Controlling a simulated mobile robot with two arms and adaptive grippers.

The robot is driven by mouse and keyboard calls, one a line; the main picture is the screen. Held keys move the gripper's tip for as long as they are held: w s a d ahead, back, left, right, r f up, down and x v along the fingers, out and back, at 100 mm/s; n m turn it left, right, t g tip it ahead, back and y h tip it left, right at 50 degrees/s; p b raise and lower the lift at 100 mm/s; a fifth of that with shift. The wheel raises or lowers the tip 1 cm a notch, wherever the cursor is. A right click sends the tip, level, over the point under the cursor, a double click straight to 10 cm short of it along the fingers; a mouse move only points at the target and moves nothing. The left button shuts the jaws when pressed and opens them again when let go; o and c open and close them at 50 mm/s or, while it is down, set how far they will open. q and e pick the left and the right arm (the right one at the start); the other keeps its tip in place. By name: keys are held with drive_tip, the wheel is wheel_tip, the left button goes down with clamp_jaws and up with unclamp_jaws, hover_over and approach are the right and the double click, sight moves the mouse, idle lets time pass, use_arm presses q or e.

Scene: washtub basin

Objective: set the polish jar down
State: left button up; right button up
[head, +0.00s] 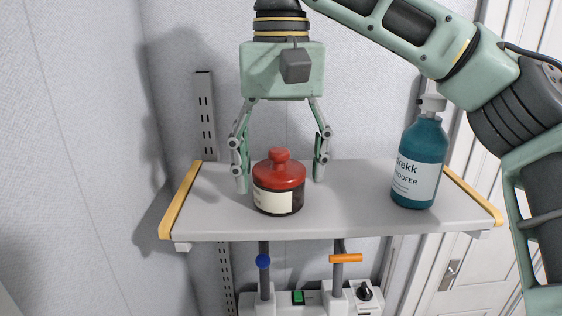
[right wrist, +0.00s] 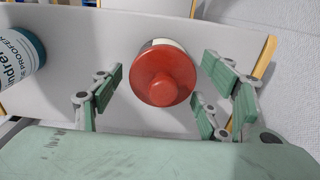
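The polish jar (head: 279,186) has a red lid with a knob, a dark body and a cream label. It stands upright on the grey shelf (head: 340,221). My right gripper (head: 280,183) hangs down over the shelf, its fingers spread wide to either side of the jar with gaps showing. In the right wrist view the jar's red lid (right wrist: 163,76) lies between and just beyond the open fingers (right wrist: 160,90), not touching them. My left gripper is not in view.
A teal pump bottle (head: 416,160) stands on the shelf to the right. Yellow strips edge the shelf's left end (head: 181,200) and right end. Below are pipes with a blue knob (head: 263,261) and an orange handle (head: 345,258). A white door is at right.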

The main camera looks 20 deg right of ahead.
wheel_tip(320, 180, up, 12)
drive_tip(key=shift+r, duration=0.2)
idle(0.9)
